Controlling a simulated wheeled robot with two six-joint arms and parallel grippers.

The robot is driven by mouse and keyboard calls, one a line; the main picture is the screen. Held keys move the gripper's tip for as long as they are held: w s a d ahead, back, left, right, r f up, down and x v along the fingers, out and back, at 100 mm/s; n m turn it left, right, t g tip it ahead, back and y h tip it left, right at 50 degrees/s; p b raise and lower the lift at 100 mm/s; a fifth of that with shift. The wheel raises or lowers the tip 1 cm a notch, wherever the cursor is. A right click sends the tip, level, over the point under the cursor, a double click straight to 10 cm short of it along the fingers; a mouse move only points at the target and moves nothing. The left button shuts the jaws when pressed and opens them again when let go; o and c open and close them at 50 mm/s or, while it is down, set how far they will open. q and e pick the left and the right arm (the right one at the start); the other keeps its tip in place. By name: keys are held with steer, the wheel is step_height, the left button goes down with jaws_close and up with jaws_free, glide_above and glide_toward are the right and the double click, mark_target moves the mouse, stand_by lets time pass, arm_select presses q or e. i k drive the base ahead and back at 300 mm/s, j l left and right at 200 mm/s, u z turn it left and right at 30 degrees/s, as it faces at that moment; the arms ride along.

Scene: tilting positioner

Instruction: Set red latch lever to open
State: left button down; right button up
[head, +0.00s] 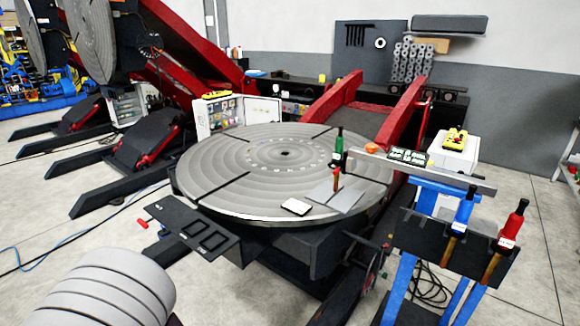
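I cannot single out the red latch lever with certainty. A small red piece (142,223) sticks out at the left end of a black panel (222,246) on the front left of the tilting positioner. Its position, open or closed, is too small to tell. The positioner's round grey table (225,165) lies nearly level, with red arms (400,112) behind it. Neither of my grippers shows in the head view.
On the round table lie a white block (296,206) and a grey angled plate (346,200). Red-topped (513,222) and blue-topped (464,212) tools hang in a black rack (440,237) at right. Loose cables lie on the floor. Open floor shows at the left front.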

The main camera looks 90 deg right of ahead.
mark_target(337, 169)
steer(key=i+l+z, duration=0.3)
steer(key=z, duration=0.15)
steer(key=i+l+z, duration=0.15)
steer(key=i+z, duration=0.2)
steer(key=z, duration=0.15)
steer(key=i+z, duration=0.7)
steer(key=z, duration=0.25)
steer(key=i+j+z, duration=0.3)
steer(key=z, duration=0.15)
steer(key=i+j+z, duration=0.3)
steer(key=z, duration=0.2)
